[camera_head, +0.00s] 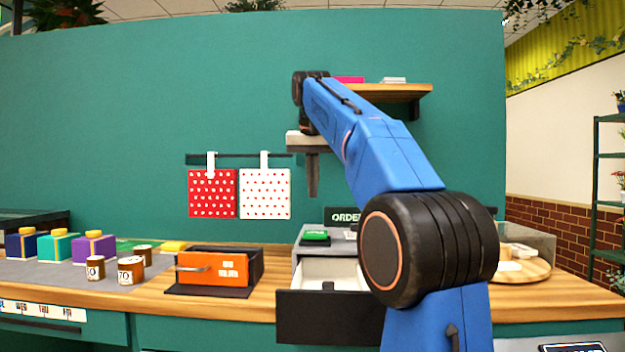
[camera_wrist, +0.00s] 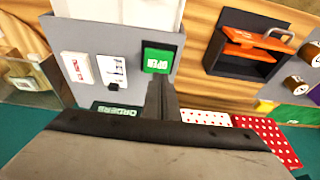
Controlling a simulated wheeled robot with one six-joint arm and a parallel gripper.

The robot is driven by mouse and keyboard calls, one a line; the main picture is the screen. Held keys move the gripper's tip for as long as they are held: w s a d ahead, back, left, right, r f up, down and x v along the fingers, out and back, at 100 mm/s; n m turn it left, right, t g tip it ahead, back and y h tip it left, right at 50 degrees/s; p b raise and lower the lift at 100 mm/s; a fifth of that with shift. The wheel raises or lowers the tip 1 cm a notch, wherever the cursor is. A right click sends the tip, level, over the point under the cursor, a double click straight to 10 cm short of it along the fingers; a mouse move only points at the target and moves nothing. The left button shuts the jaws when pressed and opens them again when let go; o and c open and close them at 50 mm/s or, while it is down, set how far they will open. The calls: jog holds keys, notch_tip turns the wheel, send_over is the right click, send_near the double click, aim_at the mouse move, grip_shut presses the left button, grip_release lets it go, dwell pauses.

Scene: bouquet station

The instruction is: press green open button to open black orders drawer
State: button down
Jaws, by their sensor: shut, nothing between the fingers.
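The black-fronted orders drawer (camera_head: 330,317) stands out of its grey housing, and its white inside (camera_head: 328,270) shows. The green button (camera_head: 315,238) is on top of the housing; in the wrist view it reads OPEN (camera_wrist: 158,61). My gripper (camera_head: 313,193) points down above the button with a gap between them. In the wrist view its shut, empty fingers (camera_wrist: 160,82) overlap the button's lower edge. The ORDERS sign (camera_head: 345,215) stands behind the housing. My arm hides the right part of the drawer and housing.
An orange-fronted box (camera_head: 213,268) stands open left of the drawer. Red (camera_head: 212,194) and white (camera_head: 265,194) dotted sheets hang behind. A wooden shelf (camera_head: 390,92) is on the wall. A round wooden tray (camera_head: 520,270) lies at right.

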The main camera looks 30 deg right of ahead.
jog(key=shift+v, duration=1.15)
dwell(0.4)
